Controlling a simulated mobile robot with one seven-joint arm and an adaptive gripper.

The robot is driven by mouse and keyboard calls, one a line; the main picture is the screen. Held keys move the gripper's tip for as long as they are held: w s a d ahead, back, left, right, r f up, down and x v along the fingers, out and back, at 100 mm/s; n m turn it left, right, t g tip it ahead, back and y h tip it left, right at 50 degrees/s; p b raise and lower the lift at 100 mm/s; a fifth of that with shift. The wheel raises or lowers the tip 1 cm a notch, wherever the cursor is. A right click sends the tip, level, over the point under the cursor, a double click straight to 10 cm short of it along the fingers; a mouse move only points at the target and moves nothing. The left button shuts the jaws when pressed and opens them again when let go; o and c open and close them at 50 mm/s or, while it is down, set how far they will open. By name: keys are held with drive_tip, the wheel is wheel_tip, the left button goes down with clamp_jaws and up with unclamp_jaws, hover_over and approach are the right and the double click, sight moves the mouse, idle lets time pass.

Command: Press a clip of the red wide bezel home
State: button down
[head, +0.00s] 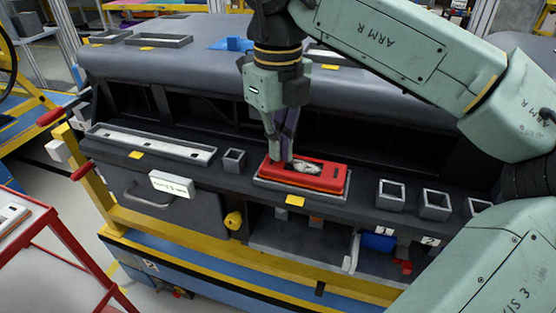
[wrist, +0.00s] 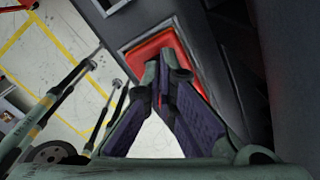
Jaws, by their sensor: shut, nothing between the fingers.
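The red wide bezel (head: 322,179) lies flat in a grey rectangular frame (head: 302,193) on the dark ledge of the dashboard module. An oval opening with something pale in it shows in the bezel's middle. My gripper (head: 281,160) points down at the bezel's left part, its fingers shut and empty. The fingertips look to be at or just above the red surface; I cannot tell if they touch. In the wrist view, the closed fingertips (wrist: 165,65) lie over the red bezel (wrist: 150,45) and hide part of it. The clips cannot be made out.
A small square grey holder (head: 234,160) stands left of the frame, and a long grey tray (head: 150,143) lies farther left. Several square holders (head: 390,194) stand to the right. The padded dashboard top (head: 200,65) rises behind my gripper.

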drive_tip(key=shift+f+b, duration=0.5)
drive_tip(key=shift+f, duration=0.25)
drive_tip(key=shift+r, duration=0.1)
idle(0.5)
wheel_tip(320, 180, up, 5)
drive_tip(key=p, duration=0.4)
drive_tip(key=shift+r, duration=0.1)
wheel_tip(320, 180, up, 3)
drive_tip(key=shift+f, duration=0.1)
